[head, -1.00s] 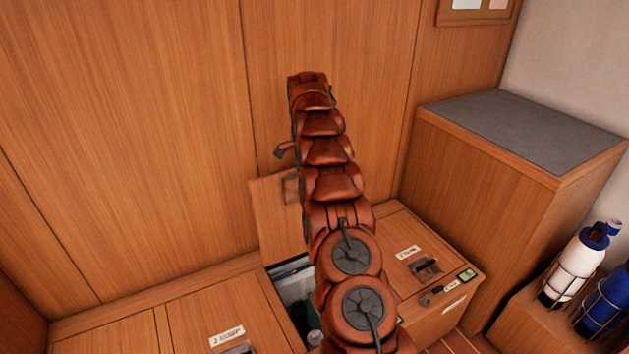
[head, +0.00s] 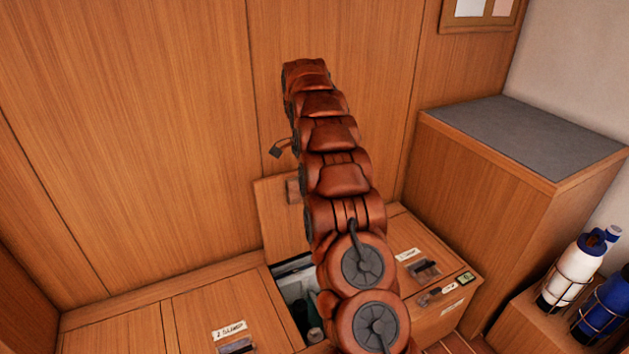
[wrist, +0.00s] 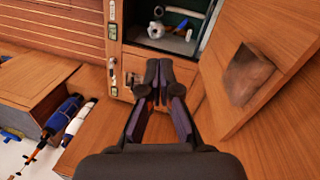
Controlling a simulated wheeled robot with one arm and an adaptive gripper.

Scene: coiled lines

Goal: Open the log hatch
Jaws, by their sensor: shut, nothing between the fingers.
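A hatch in the bench top stands open, its wooden lid (head: 282,215) raised near the back panel. The lid also shows at the right in the wrist view (wrist: 283,35), with a recessed grip (wrist: 250,76). Below it is an open compartment (head: 295,290), holding several white and grey fittings (wrist: 172,32) in the wrist view. Closed hatches with labels lie left (head: 200,305) and right (head: 425,255); the labels are too blurred to tell which is the log hatch. My gripper (wrist: 158,85) is shut and empty, beside the raised lid and apart from its recess. My arm hides part of the opening.
A tall wooden cabinet with a grey top (head: 530,135) stands at the right. White (head: 570,270) and blue (head: 605,305) bottles sit in wire holders beside it. Wooden panels close off the back. The left bench top is clear.

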